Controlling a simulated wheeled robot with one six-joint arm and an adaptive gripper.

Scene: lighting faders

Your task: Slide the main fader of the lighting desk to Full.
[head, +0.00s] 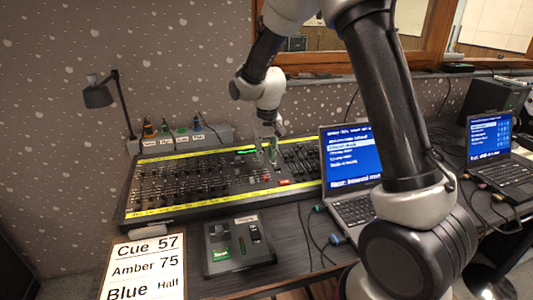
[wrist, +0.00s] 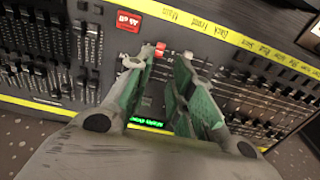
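The lighting desk (head: 190,185) is a long dark console with yellow label strips and many faders. My gripper (head: 268,150) is over its middle-right part, pointing down. In the wrist view my gripper (wrist: 163,62) is open, its two green-padded fingers apart. A red fader cap (wrist: 160,48) shows just past the fingertips, nearer the left finger. I cannot tell whether a finger touches it. The "Main" label is upside down on the yellow strip (wrist: 185,17) above it. In the head view the red cap is not clearly visible by the gripper.
A red "All off" button (wrist: 128,20) is close to the red cap. A green display (head: 247,151) is at the desk's far side. A small control box (head: 238,255) and a cue card (head: 145,268) are in front. A laptop (head: 352,160) stands close on the right; a lamp (head: 98,96) is at left.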

